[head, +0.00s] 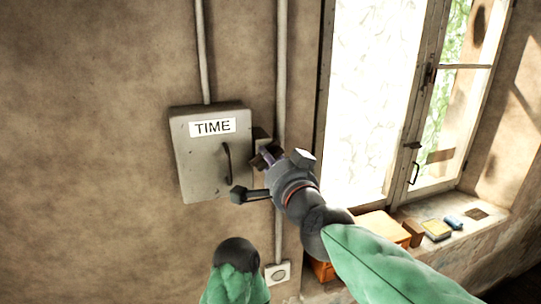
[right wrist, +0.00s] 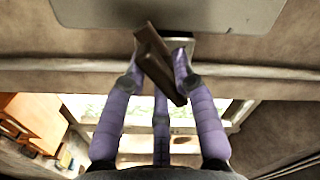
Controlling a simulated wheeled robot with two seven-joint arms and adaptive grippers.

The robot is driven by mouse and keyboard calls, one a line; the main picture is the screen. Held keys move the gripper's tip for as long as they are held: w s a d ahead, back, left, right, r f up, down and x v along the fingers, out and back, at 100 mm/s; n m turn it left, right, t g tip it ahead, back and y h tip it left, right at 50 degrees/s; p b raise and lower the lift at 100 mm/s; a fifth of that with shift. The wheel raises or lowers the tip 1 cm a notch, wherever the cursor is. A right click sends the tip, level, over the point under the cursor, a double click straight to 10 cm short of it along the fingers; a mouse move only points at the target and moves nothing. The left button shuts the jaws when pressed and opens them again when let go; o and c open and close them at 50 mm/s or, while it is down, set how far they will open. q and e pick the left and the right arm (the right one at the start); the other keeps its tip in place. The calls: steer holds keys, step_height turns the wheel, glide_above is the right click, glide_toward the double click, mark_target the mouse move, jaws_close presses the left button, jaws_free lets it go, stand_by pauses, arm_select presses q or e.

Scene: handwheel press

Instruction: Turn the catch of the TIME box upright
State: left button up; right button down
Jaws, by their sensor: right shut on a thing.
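The TIME box (head: 185,158) is a grey metal box on the wall in the head view, with a white TIME label (head: 212,127) and a dark curved handle on its door. The catch (right wrist: 160,62) is a dark brown bar at the box's right side. It lies slanted in the right wrist view. My right gripper (head: 267,157) is at that side, with its purple fingers (right wrist: 158,85) closed around the catch. In the head view the gripper hides most of the catch.
A vertical pipe (head: 281,75) runs down the wall just right of the box, and another (head: 202,50) enters its top. A wall socket (head: 277,272) is below. The window (head: 375,95) and a sill with small objects (head: 437,230) are to the right.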

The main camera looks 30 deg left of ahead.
steer(key=shift+r+n, duration=0.1)
steer(key=shift+n, duration=0.9)
steer(key=n, duration=0.2)
steer(key=shift+n+p, duration=0.3)
steer(key=n, duration=0.6)
steer(key=shift+r, duration=0.1)
steer(key=shift+n, duration=0.4)
steer(key=c, duration=1.1)
jaws_free()
steer(key=shift+d, duration=0.1)
steer(key=v, duration=1.2)
